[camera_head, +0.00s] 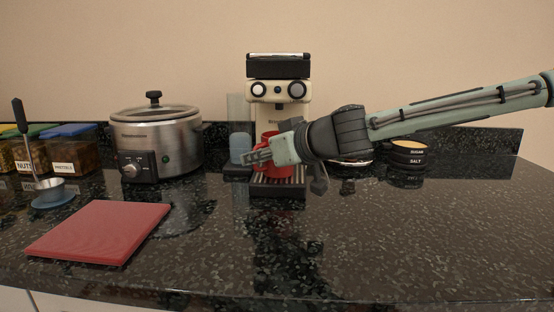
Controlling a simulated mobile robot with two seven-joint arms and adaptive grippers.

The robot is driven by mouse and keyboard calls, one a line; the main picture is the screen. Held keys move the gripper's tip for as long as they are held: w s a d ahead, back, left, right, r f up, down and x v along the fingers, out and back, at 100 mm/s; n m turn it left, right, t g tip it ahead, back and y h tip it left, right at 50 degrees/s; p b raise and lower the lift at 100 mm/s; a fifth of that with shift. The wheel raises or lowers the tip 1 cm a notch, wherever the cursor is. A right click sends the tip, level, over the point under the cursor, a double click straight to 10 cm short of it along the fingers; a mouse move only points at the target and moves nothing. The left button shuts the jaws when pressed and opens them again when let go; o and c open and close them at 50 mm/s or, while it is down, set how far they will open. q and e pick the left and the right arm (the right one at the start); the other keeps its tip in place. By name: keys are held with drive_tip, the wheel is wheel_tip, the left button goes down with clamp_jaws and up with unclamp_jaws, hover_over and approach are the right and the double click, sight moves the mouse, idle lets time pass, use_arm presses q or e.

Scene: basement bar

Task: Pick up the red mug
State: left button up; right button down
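The red mug (271,171) stands on the drip tray of a cream coffee machine (294,110) at the back middle of the counter. My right arm comes in from the right. My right gripper (256,156) is in front of the mug and hides much of it; red shows above and below the fingers. I cannot tell whether the fingers touch the mug or how far apart they are. My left gripper is not in view.
A slow cooker (156,141) stands left of the coffee machine. A red board (100,231) lies at the front left. A ladle rests on a blue dish (54,195) near labelled jars (72,153). Sugar and salt pots (408,153) stand at the right. The front middle and right counter is clear.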

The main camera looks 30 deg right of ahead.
drive_tip(key=shift+r, duration=0.2)
idle(0.6)
